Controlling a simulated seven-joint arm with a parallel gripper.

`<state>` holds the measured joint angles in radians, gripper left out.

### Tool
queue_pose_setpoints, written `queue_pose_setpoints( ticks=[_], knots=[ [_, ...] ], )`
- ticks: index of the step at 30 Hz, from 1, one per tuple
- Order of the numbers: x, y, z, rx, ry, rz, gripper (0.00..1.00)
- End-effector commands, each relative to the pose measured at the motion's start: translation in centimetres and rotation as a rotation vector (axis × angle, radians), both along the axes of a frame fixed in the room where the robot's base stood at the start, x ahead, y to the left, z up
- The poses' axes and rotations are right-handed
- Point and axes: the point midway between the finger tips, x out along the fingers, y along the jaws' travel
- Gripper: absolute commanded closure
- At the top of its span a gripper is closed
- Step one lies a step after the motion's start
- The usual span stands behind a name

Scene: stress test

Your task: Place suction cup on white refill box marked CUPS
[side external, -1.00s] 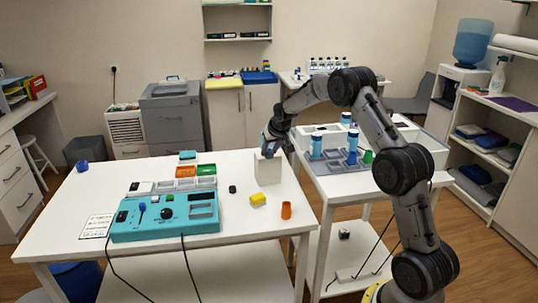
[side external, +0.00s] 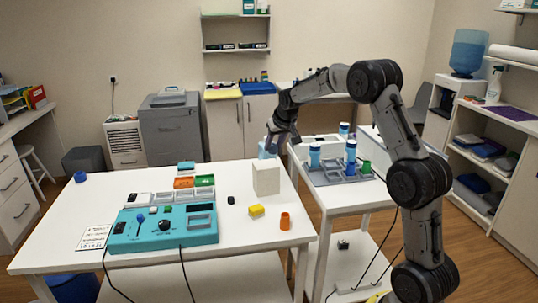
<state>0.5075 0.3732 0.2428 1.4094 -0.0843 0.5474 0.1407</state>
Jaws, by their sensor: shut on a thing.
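My gripper (side external: 273,143) is above and just behind the white box (side external: 266,180) at the back right of the table. It is shut on a small pale blue thing (side external: 266,152), partly hidden by the fingers and box; I cannot tell if it is the suction cup. The white box stands upright, and no CUPS marking is readable on it. I cannot tell whether the held thing touches the box.
The white table (side external: 110,190) holds a teal control box (side external: 165,228), a yellow block (side external: 257,210), an orange cup (side external: 285,221), a small black block (side external: 231,200) and a blue cup (side external: 80,177).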

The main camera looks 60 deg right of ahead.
Motion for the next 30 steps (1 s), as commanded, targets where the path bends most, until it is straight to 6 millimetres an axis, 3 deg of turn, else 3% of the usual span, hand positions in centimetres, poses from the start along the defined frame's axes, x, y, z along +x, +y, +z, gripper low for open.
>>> queue_pose_setpoints(
  ticks=[1, 9, 15, 24, 30],
  knots=[
    [-0.9, 0.6, 1.5, -0.002, -0.005, 0.001, 1.00],
    [-5.7, 3.3, 3.5, -0.001, -0.001, 0.001, 1.00],
    [-7.7, 4.5, 4.5, -0.001, -0.001, 0.001, 1.00],
    [-6.4, 3.0, 5.0, 0.001, 0.001, 0.001, 1.00],
    [-4.0, 1.6, 3.8, 0.003, 0.003, 0.002, 1.00]
  ],
)
